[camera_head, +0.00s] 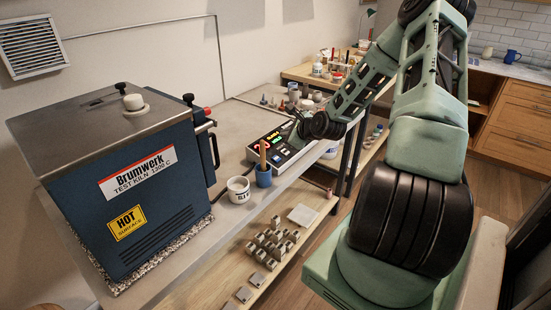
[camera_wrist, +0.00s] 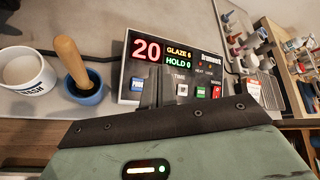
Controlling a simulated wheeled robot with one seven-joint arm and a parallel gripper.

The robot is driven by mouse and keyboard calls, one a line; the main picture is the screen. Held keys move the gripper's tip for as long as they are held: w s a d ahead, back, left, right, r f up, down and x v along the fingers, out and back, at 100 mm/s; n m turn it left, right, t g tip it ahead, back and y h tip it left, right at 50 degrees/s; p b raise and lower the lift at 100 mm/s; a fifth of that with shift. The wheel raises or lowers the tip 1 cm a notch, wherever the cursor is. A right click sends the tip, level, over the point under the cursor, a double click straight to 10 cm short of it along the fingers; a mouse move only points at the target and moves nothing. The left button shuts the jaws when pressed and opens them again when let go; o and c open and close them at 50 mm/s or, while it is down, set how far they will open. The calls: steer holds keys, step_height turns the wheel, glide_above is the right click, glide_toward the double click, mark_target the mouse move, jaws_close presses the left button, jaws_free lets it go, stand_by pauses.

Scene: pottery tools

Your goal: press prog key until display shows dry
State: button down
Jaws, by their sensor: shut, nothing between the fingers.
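The kiln controller (camera_wrist: 178,60) stands on the bench in the wrist view. Its display (camera_wrist: 163,51) shows a red 20, with "GLAZE 6" in yellow and "HOLD 0" in green. The blue PROG key (camera_wrist: 137,84) is at the left of the key row. My gripper (camera_wrist: 157,86) is shut and empty, in front of the panel just right of the PROG key; I cannot tell whether it touches the panel. It hides part of the key row. In the head view the controller (camera_head: 279,148) is partly behind my gripper (camera_head: 298,137).
A blue pot (camera_wrist: 88,92) with a wooden handle and a white labelled cup (camera_wrist: 25,72) stand left of the controller. The blue kiln (camera_head: 140,190) marked HOT stands further left. Small pottery items crowd the bench (camera_head: 235,125) behind.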

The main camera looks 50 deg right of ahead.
mark_target(276, 159)
steer(key=f+b, duration=0.2)
steer(key=w+f+b, duration=0.1)
steer(key=f+b, duration=0.1)
steer(key=f, duration=0.1)
steer(key=w+f+b, duration=0.1)
steer(key=f+b, duration=0.1)
steer(key=b, duration=0.1)
steer(key=shift+f, duration=0.4)
steer(key=shift+w+f, duration=0.1)
steer(key=shift+f, duration=0.25)
steer(key=shift+a+f, duration=0.1)
steer(key=shift+f, duration=0.05)
stand_by(1.3)
steer(key=shift+f, duration=0.25)
steer(key=shift+w+f+b, duration=0.15)
steer(key=shift+f+b, duration=0.25)
stand_by(0.6)
steer(key=shift+r, duration=0.1)
steer(key=shift+s+r+p, duration=0.2)
steer(key=shift+r+p, duration=0.5)
steer(key=shift+p, duration=0.15)
